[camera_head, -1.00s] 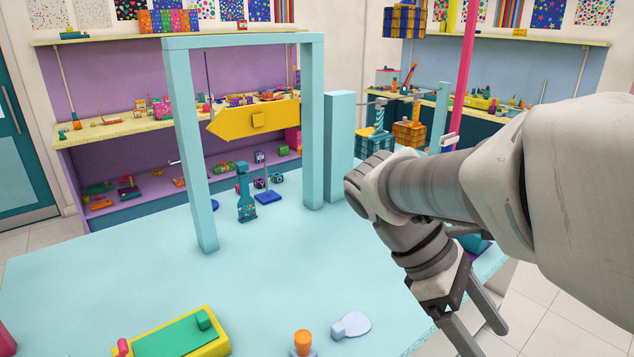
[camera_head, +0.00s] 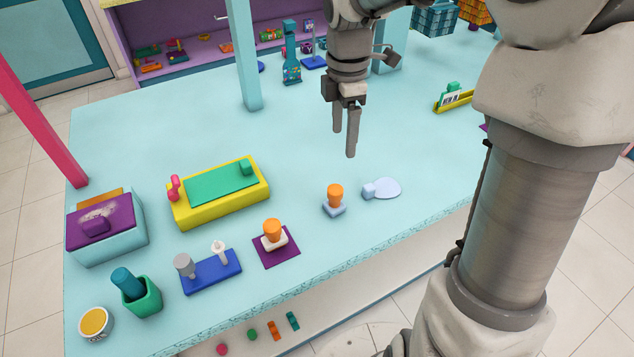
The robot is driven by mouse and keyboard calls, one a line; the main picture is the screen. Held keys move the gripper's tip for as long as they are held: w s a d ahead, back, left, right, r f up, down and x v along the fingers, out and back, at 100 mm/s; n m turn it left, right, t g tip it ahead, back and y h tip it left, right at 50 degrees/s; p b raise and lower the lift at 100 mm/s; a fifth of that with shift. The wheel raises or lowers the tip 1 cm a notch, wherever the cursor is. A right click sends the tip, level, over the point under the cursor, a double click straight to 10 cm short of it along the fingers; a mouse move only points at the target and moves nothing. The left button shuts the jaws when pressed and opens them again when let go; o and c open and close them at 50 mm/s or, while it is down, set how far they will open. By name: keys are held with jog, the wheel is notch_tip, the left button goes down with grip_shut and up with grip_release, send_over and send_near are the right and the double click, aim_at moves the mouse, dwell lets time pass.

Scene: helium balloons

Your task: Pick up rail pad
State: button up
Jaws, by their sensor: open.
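My gripper (camera_head: 344,143) points down over the light blue table (camera_head: 190,140), its two fingers apart with nothing between them. Which thing is the rail pad I cannot tell for sure. Below the gripper, an orange-topped piece with a pale blue base (camera_head: 334,200) stands upright. A second orange-topped piece with a white base (camera_head: 273,234) stands on a purple square (camera_head: 280,254). A flat pale blue piece with a small block (camera_head: 382,189) lies to the right. A yellow tray with a green pad (camera_head: 219,192) lies to the left. The gripper touches none of them.
At the front left are a purple-topped box (camera_head: 105,228), a green cup with a teal rod (camera_head: 136,291), a yellow-lidded jar (camera_head: 95,322) and a blue base with pegs (camera_head: 211,272).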

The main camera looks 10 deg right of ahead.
jog(key=b, duration=0.1)
send_over(336, 188)
notch_tip(336, 188, down, 12)
jog(key=shift+s+d+r, duration=0.1)
jog(key=shift+d+r, duration=0.05)
jog(key=shift+r, duration=0.1)
jog(key=shift+a+f+b, duration=0.15)
jog(key=shift+f+b, duration=0.15)
jog(key=shift+f, duration=1.25)
jog(key=shift+a+f+b, duration=0.1)
jog(key=shift+f+b, duration=0.15)
jog(key=shift+f, duration=1.25)
grip_shut()
